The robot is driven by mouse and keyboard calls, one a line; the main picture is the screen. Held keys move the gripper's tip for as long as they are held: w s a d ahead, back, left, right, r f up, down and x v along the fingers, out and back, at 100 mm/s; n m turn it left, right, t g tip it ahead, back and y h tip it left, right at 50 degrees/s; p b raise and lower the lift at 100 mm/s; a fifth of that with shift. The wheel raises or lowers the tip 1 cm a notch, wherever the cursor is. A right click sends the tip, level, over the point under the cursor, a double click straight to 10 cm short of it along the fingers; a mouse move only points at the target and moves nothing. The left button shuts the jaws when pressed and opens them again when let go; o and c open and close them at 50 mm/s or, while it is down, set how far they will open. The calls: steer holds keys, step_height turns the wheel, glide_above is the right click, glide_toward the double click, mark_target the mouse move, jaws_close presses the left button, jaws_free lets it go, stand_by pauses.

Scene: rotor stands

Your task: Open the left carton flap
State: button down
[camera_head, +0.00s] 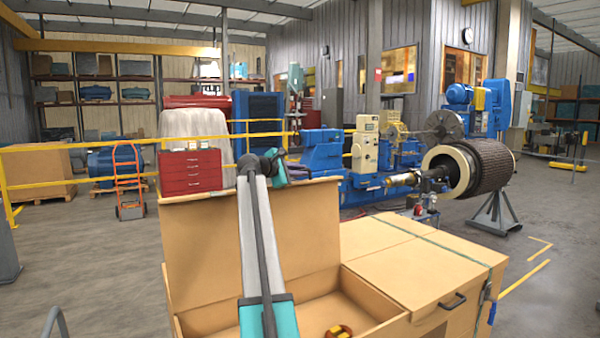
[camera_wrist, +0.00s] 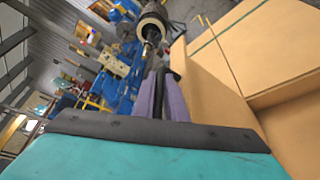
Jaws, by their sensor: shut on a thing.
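The left carton flap (camera_head: 205,250) stands raised, near upright, at the back of the open left half of the carton (camera_head: 385,307). My gripper (camera_head: 301,173) is at the flap's top edge, mostly on its far side. In the wrist view, my gripper's purple fingers (camera_wrist: 163,92) are shut close beside the flap's tan panel (camera_wrist: 212,88), with a dark part between them. The exact contact is partly hidden.
The carton's right flap (camera_head: 410,262) lies closed, with a dark handle (camera_head: 453,301) and a green strap. A brown and yellow object (camera_head: 339,331) lies inside the open half. A red drawer cabinet (camera_head: 190,172) and a blue lathe (camera_head: 322,152) stand behind.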

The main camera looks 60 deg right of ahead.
steer(key=shift+w+f, duration=0.1)
steer(key=c, duration=2.1)
jaws_free()
steer(key=shift+d+f, duration=0.1)
steer(key=shift+d, duration=0.05)
steer(key=shift+a, duration=0.2)
steer(key=b+v, duration=0.5)
steer(key=v, duration=0.8)
steer(key=shift+a, duration=0.25)
